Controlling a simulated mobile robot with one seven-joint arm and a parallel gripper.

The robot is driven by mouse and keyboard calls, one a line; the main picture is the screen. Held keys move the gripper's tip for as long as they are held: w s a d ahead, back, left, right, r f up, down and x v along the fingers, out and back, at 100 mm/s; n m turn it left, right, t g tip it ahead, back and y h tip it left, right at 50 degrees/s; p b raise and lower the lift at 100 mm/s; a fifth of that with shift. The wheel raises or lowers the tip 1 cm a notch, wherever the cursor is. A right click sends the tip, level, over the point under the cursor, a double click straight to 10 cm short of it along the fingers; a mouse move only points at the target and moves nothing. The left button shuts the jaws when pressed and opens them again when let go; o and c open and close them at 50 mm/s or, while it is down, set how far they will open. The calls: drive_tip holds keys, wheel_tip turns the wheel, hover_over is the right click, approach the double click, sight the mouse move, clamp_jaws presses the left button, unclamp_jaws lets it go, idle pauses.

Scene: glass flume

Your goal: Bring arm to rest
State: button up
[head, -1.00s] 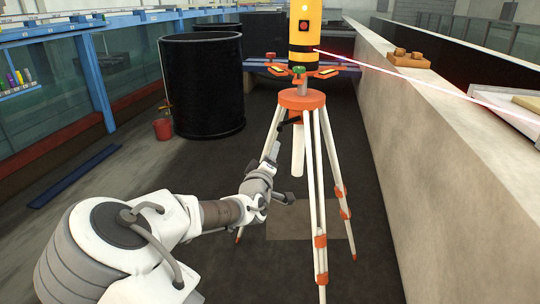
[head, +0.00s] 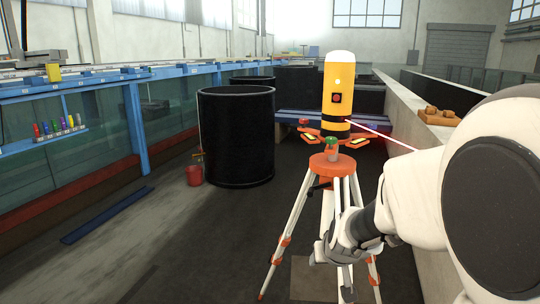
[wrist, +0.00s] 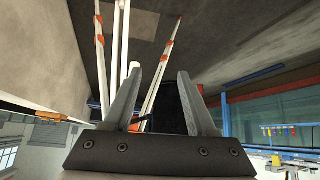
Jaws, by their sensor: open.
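My arm (head: 420,205) reaches in from the right edge in the head view. Its wrist end is low, in front of the white tripod legs (head: 291,231), and partly covers them. Whether it touches them I cannot tell. My gripper (wrist: 160,84) shows in the wrist view with its two grey fingers apart and nothing between them in its grasp. The tripod's orange-and-white legs stand beyond the fingers there. A yellow laser level (head: 337,92) stands upright on the tripod's orange head (head: 332,164).
A black tank (head: 236,138) and a red bucket (head: 194,175) stand left of the tripod. A blue bar (head: 108,215) lies on the floor. A concrete wall (head: 400,110) runs along the right, with an orange block (head: 438,117) on top.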

drive_tip(key=s+r+p, duration=0.1)
drive_tip(key=s+r, duration=0.4)
drive_tip(key=s, duration=0.3)
drive_tip(key=s+r+g+p, duration=0.1)
drive_tip(key=s+r+p, duration=0.1)
drive_tip(key=s+r, duration=0.3)
drive_tip(key=s+d+r+g+p, duration=0.1)
drive_tip(key=s+r, duration=0.3)
drive_tip(key=s, duration=0.7)
drive_tip(key=shift+s+r, duration=0.2)
drive_tip(key=shift+r, duration=0.2)
drive_tip(key=shift+c, duration=0.6)
drive_tip(key=shift+d, duration=0.1)
drive_tip(key=shift+d+m, duration=0.15)
drive_tip(key=shift+m, duration=0.15)
